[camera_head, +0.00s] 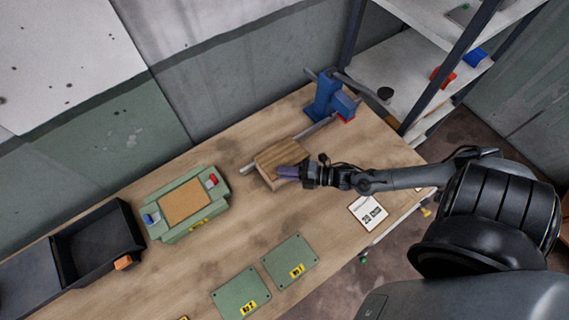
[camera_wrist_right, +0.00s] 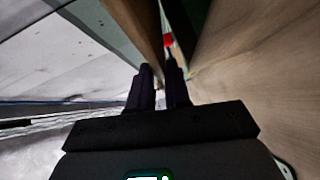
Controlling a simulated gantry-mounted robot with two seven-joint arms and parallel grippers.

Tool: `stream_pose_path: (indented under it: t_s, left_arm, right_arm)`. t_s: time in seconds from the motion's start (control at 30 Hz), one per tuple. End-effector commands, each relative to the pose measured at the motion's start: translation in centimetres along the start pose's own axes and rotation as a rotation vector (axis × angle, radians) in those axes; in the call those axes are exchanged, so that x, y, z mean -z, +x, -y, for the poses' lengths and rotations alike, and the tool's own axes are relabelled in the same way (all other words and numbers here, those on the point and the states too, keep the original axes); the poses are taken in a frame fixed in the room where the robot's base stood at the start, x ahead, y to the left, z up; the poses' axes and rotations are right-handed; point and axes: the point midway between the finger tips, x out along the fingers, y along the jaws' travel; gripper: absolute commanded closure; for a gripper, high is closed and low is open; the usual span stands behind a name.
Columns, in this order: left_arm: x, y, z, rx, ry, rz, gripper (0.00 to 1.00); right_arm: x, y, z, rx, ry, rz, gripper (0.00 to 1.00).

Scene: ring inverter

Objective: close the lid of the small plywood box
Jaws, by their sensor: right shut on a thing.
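The small plywood box (camera_head: 267,180) stands on the workbench near the middle of the head view. Its striped brown lid (camera_head: 281,154) shows on the upper side; how far it stands open is hard to tell. My right gripper (camera_head: 288,172) is at the box's right front side, with its fingers at the lid's edge. In the right wrist view the two dark fingers (camera_wrist_right: 159,88) are closed around a thin wooden panel (camera_wrist_right: 146,28), which looks like the lid. My left gripper is not in view.
A blue vise (camera_head: 328,97) with metal bars stands behind the box. A green case (camera_head: 222,190) and a black bin (camera_head: 118,235) stand to the left. Green plates (camera_head: 290,259) and a printed card (camera_head: 368,212) lie in front. The bench between them is clear.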

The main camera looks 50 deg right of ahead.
Motion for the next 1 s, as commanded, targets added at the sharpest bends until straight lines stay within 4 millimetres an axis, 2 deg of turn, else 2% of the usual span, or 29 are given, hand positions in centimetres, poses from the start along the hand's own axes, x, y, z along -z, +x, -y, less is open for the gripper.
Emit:
stream_pose_path:
  t_s: [0.03,0.2,0.73,0.77,0.83,0.87,1.0]
  left_arm:
    - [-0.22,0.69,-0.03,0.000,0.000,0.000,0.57]
    - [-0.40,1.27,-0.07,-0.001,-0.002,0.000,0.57]
    - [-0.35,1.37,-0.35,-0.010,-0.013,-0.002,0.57]
    - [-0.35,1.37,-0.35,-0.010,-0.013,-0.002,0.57]
    - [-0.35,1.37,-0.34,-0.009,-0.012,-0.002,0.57]
    - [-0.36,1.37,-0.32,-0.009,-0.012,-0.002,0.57]
    - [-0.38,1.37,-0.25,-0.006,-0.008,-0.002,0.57]
  right_arm:
    - [-0.19,0.06,0.67,-0.014,-0.015,0.005,1.00]
    - [-0.16,0.04,1.03,-0.049,-0.051,0.004,1.00]
    - [-0.14,0.05,0.99,-0.066,-0.067,0.003,1.00]
    - [-0.14,0.06,0.99,-0.066,-0.067,0.002,0.79]
    - [-0.14,0.06,0.98,-0.066,-0.067,0.002,0.69]
    - [-0.13,0.06,0.99,-0.066,-0.067,0.002,0.66]
    - [-0.11,0.05,1.00,-0.066,-0.066,0.002,0.66]
